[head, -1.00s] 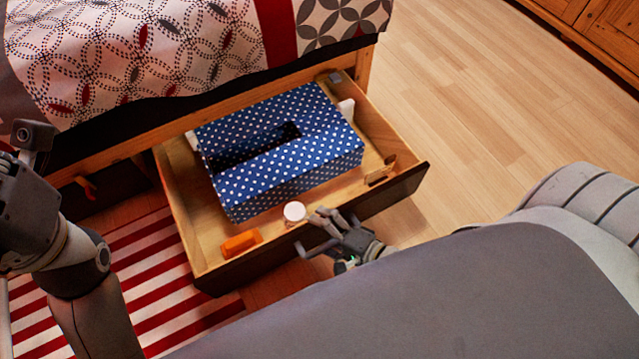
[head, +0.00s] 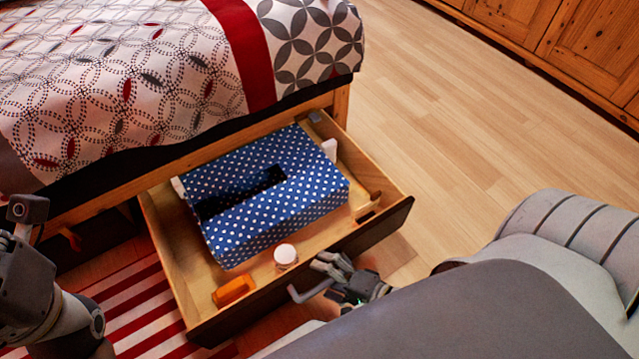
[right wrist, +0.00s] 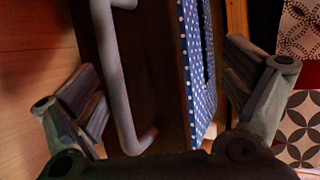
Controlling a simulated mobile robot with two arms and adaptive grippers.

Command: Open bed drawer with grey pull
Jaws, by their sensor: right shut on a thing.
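The bed drawer (head: 168,255) stands well out from under the bed in the head view, its dark front facing me. Its grey pull (head: 310,292) is a bent bar on the front; it shows in the right wrist view (right wrist: 119,80) between the fingers, apart from both fingertips. My right gripper (head: 331,264) is at the top edge of the drawer front, beside the pull, and is shut on the drawer with its fingers spread wide. The exact contact is hidden. My left arm is at the left edge; its gripper is not in view.
The drawer holds a blue dotted box (head: 300,195), a white round jar (head: 286,256) and an orange item (head: 233,291). A red-striped rug (head: 135,318) lies at lower left. Bare wood floor (head: 460,130) is clear to the right, up to a wooden cabinet (head: 590,45).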

